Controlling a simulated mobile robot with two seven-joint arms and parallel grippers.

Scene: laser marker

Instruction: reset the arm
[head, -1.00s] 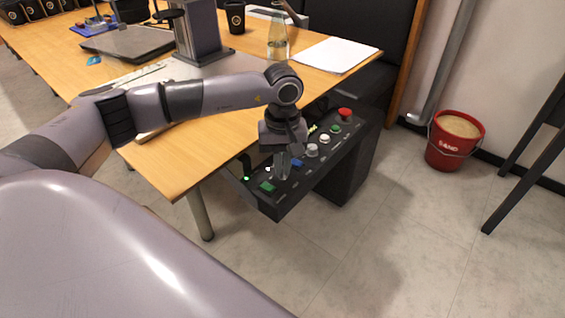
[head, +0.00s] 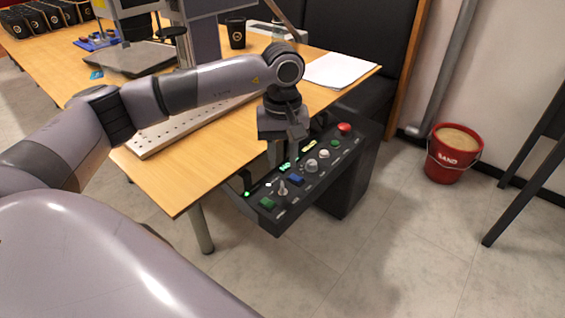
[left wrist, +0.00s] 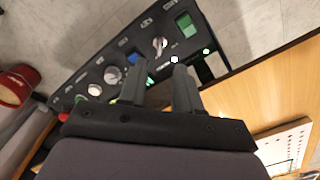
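My left gripper (head: 282,160) points down above the black control panel (head: 325,180) at the table's side. In the left wrist view its two fingers (left wrist: 160,66) stand apart with nothing seen between them. The panel carries a green button (head: 267,203), a switch lever (head: 282,187), a blue button (head: 296,179), round knobs (head: 311,166) and a red button (head: 344,127). In the left wrist view the lever (left wrist: 158,45) and green button (left wrist: 185,25) lie beyond the fingertips. I cannot tell whether the fingers touch the panel. My right gripper is not in view.
The wooden table (head: 185,170) holds a perforated plate (head: 180,128), a black cup (head: 236,32) and white paper (head: 341,69). A red sand bucket (head: 452,155) stands on the floor at right. Black legs (head: 520,180) stand at the far right. The floor in front is clear.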

